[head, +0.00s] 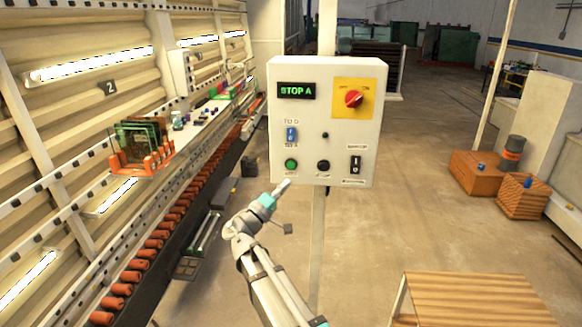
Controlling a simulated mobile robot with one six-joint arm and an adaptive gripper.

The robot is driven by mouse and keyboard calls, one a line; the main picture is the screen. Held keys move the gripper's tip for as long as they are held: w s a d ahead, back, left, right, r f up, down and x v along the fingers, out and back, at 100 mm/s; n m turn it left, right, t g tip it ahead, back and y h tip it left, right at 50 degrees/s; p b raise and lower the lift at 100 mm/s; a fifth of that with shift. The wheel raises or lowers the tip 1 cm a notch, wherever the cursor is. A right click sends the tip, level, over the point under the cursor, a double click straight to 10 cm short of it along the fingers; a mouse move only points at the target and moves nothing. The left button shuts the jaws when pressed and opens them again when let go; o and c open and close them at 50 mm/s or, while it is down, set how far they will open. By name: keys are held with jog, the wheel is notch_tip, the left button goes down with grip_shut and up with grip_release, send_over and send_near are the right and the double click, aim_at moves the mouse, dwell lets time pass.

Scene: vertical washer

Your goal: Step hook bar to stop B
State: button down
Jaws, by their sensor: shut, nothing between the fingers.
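A pale control box (258,120) on a post faces me. Its display (297,91) reads "STOP A" in green letters. A blue selector (291,134) sits at its left between small labels, the upper one seeming to read "TO D". Below it is a green button (291,164). A red rotary switch (353,99) sits on a yellow plate. My gripper (285,186) is shut and empty, just below the green button in the picture; contact cannot be told. I cannot clearly identify the hook bar.
Along the left wall runs a long line with orange rollers (163,221) and an orange rack (148,165) of boards. A wooden-topped table (475,295) stands at the lower right. Brown boxes (475,172) stand further right. The floor between is open.

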aim_at(291, 165)
jog(key=shift+w+d, duration=0.15)
jog(key=shift+w, duration=4.2)
